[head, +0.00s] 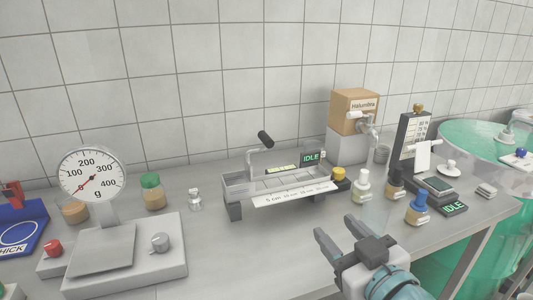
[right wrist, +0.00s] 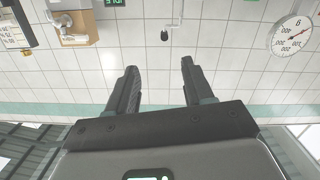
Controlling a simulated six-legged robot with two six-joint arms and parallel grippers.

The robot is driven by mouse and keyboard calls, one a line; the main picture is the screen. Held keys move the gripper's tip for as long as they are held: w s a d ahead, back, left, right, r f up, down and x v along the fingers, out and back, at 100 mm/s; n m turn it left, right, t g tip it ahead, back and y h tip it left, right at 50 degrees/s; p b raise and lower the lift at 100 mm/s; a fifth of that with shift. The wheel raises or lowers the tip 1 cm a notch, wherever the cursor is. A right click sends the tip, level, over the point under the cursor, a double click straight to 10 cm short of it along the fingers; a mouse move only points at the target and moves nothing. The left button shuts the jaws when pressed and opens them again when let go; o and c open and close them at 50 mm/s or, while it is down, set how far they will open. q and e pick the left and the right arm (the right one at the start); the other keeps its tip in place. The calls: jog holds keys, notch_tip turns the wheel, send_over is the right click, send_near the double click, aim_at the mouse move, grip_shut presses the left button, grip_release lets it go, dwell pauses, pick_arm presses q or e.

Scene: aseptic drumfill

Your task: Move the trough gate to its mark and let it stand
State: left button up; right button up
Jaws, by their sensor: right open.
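The grey trough (head: 236,188) stands on short dark feet in the middle of the bench, with a strip of centimetre marks along its front. An angled post with a black grip (head: 265,138) rises at its back, and the grip also shows in the right wrist view (right wrist: 164,35). I cannot tell surely which part is the gate. My right gripper (head: 338,232) is open and empty, in front of the trough's right end and apart from it. The right wrist view shows nothing between its fingers (right wrist: 158,82). My left gripper is not in view.
A dial scale (head: 92,176) stands on the left, with a green-capped jar (head: 152,192) and metal weight (head: 195,200) between it and the trough. Several small bottles, one blue-capped (head: 417,208), stand right of the trough. A green drum (head: 480,140) is far right. The front middle bench is clear.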

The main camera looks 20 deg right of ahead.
jog(key=shift+s+r+b, duration=0.15)
jog(key=shift+s+b, duration=0.2)
jog(key=shift+s, duration=0.9)
